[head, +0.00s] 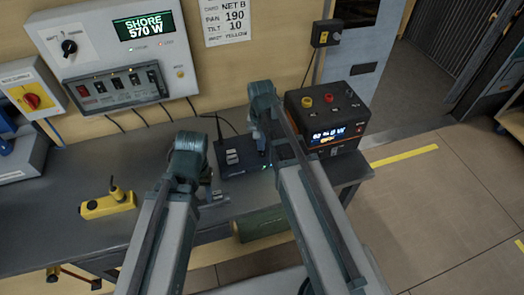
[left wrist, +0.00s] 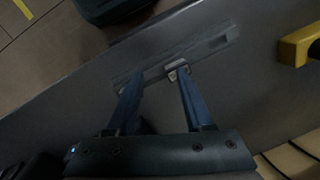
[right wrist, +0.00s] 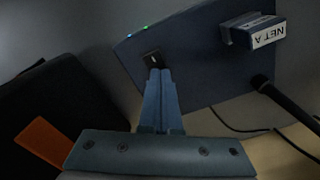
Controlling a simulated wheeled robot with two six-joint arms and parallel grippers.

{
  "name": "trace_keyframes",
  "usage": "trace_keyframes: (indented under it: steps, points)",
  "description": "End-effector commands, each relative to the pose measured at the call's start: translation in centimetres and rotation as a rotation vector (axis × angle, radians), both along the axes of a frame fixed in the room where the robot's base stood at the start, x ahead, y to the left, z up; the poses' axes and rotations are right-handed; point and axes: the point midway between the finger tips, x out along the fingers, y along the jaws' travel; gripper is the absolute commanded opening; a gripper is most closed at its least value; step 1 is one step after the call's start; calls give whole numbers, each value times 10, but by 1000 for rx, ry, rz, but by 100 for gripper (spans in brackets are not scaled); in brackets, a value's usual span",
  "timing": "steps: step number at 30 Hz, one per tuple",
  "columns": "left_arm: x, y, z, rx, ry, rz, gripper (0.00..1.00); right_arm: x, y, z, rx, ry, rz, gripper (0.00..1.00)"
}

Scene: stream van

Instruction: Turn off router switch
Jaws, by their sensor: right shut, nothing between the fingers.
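The router (head: 232,170) is a flat dark blue box on the bench, with a black antenna and a pale plug block on it. In the right wrist view the router (right wrist: 205,75) shows a green and a blue light at one corner and a plug labelled NET A. A small black switch (right wrist: 153,58) sits near its edge. My right gripper (right wrist: 158,74) is shut and empty, its tips right at the switch and partly covering it; I cannot tell whether they touch. My left gripper (left wrist: 155,78) is open and empty above the bench, left of the router in the head view.
A black box with a lit display (head: 328,118) stands close right of the router. A yellow switch box (head: 108,205) lies on the bench at left. A panel reading SHORE 570 W (head: 115,55) is behind. A small metal piece (left wrist: 178,68) is near a left fingertip.

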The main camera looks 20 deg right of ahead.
Motion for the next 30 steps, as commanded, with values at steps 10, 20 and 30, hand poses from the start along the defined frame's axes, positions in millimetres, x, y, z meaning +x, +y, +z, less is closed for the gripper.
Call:
trace_keyframes:
  steps: [10, 20, 30]
  points:
    - [0, 0, 28, -1, 0, 0, 50, 0, 0, 28, 0, -1, 0, 0]
    - [0, 0, 53, 0, 0, 0, 50, 0, 0, 53, 0, -1, 0, 0]
    - [0, 0, 68, 0, 0, 0, 50, 0, 0, 68, 0, -1, 0, 0]
